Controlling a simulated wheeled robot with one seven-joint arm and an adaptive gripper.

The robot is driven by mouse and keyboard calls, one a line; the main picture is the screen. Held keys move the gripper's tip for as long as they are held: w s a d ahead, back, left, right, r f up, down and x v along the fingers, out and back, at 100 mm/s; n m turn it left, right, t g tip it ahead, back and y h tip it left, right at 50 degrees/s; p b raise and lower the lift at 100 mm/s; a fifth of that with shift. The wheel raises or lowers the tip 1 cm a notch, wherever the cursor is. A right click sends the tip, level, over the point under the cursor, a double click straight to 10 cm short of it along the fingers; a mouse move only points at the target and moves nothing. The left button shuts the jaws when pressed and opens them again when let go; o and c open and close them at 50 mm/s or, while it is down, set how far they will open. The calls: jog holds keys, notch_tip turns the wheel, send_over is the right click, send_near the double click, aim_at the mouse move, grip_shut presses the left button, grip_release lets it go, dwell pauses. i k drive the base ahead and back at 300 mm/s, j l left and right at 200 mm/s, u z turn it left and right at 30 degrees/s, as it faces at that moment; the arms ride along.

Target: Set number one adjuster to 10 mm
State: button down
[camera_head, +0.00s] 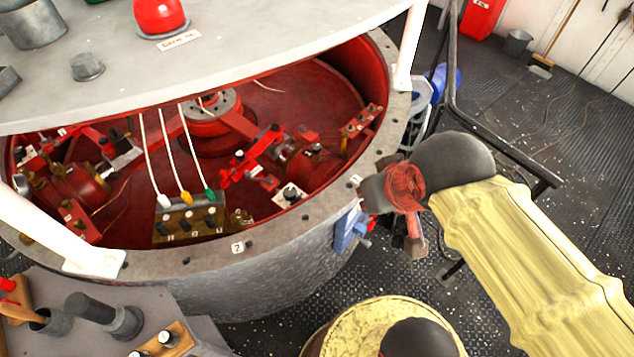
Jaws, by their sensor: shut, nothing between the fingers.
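A big round drum (290,238) with a grey riveted rim and red interior stands at the left and middle. Inside are red adjuster assemblies, one at the right (300,160) and one at the left (75,185). A rim tag at the front (238,248) reads 2. Another tag at the right of the rim (355,180) is too small to read, so I cannot tell which adjuster is number one. No 10 mm scale is readable. My gripper (415,245) is shut and empty, outside the drum's right rim, pointing down. My wrist partly hides the rim there.
A white plate (210,50) on posts covers the drum's far side, with a red dome (160,15) on it. White, yellow and green-tipped leads hang over a knob block (190,222). A blue fitting (346,229) sits on the drum's outer wall. A dark rail (500,150) runs behind my arm.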

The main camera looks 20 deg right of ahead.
aim_at(291, 192)
jog(key=l+u, duration=0.15)
jog(key=u, duration=0.3)
jog(key=i+l+u, duration=0.1)
jog(key=l+u, duration=0.15)
jog(key=u, duration=0.2)
jog(key=l+u, duration=0.2)
jog(key=u, duration=0.25)
